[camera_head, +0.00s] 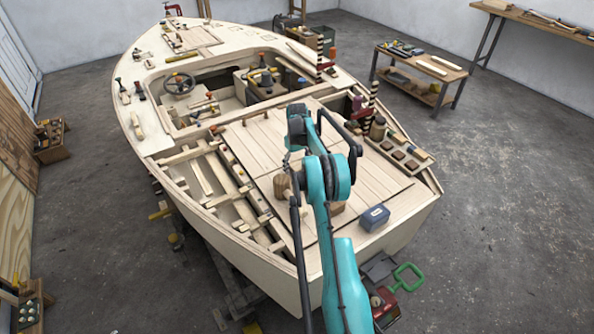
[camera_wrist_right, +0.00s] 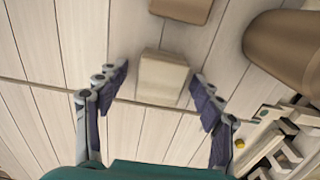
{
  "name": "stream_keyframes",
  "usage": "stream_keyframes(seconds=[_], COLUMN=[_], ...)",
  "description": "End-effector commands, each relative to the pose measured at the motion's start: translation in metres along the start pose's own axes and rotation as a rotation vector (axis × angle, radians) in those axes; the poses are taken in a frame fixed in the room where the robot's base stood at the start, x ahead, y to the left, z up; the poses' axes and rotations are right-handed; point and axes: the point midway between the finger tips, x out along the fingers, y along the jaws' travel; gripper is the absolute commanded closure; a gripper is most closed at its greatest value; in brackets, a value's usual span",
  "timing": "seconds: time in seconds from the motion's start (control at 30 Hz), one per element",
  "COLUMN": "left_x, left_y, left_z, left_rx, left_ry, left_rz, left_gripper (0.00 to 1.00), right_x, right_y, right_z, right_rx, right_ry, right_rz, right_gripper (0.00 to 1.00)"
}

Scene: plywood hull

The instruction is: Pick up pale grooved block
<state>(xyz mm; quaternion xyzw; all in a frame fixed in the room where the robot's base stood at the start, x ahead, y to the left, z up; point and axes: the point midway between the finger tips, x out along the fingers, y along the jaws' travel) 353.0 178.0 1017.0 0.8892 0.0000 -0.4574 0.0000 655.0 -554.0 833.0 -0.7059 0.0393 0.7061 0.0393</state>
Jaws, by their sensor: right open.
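The pale block (camera_wrist_right: 162,78) lies on the light planks in the right wrist view, between my fingertips and slightly beyond them. Its grooves are too faint to make out. My right gripper (camera_wrist_right: 160,90) is open, with one dark-padded finger on each side of the block and a visible gap on both sides. In the head view the right gripper (camera_head: 291,161) is over the boat's rear deck, small and partly covered by my teal arm. I cannot pick out the pale block there. My left gripper is not in view.
A brown block (camera_wrist_right: 182,8) lies just beyond the pale one, and a large brown rounded object (camera_wrist_right: 285,48) stands to the right. On the deck are a blue-grey box (camera_head: 374,217) and a tray (camera_head: 424,165). Open framing (camera_head: 215,185) lies to the left.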

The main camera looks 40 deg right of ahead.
Motion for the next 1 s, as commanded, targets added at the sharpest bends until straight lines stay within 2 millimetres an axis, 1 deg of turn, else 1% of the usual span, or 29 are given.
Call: stream_keyframes(seconds=[0.03, 0.07, 0.1, 0.17, 0.2, 0.23, 0.53, 0.67, 0.77, 0.87, 0.97, 1.0], left_x=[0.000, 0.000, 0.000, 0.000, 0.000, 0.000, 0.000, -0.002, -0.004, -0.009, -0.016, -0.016], left_y=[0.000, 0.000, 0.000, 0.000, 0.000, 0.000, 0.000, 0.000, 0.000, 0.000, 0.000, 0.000], left_z=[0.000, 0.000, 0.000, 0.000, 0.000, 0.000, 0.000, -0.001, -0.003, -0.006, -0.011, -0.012], left_rx=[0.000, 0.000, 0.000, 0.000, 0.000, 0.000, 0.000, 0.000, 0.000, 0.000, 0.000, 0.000], left_ry=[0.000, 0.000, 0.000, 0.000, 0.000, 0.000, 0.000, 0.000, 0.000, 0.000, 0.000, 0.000], left_rz=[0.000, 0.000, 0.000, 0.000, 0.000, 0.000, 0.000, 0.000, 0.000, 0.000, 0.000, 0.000], left_gripper=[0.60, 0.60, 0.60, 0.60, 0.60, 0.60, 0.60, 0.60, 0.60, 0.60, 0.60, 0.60], right_x=[-0.001, -0.001, -0.001, -0.001, -0.001, -0.001, -0.001, -0.004, -0.012, -0.025, -0.046, -0.049], right_y=[0.000, 0.000, 0.000, 0.000, 0.000, 0.000, 0.000, 0.000, 0.000, 0.000, 0.000, -0.004], right_z=[0.000, 0.000, 0.000, 0.000, 0.000, 0.000, 0.000, 0.000, 0.000, 0.000, 0.000, 0.005], right_rx=[0.000, 0.000, 0.000, 0.000, 0.000, 0.000, 0.000, 0.000, 0.000, 0.000, 0.000, -0.001], right_ry=[0.000, 0.000, 0.000, 0.000, 0.000, 0.000, 0.000, 0.000, 0.000, 0.000, 0.000, 0.000], right_rz=[0.000, 0.000, 0.000, 0.000, 0.000, 0.000, 0.000, 0.000, 0.000, 0.000, 0.000, 0.000], right_gripper=[0.35, 0.43, 0.54, 0.70, 0.80, 0.86, 0.86, 0.86, 0.86, 0.86, 0.86, 0.86])
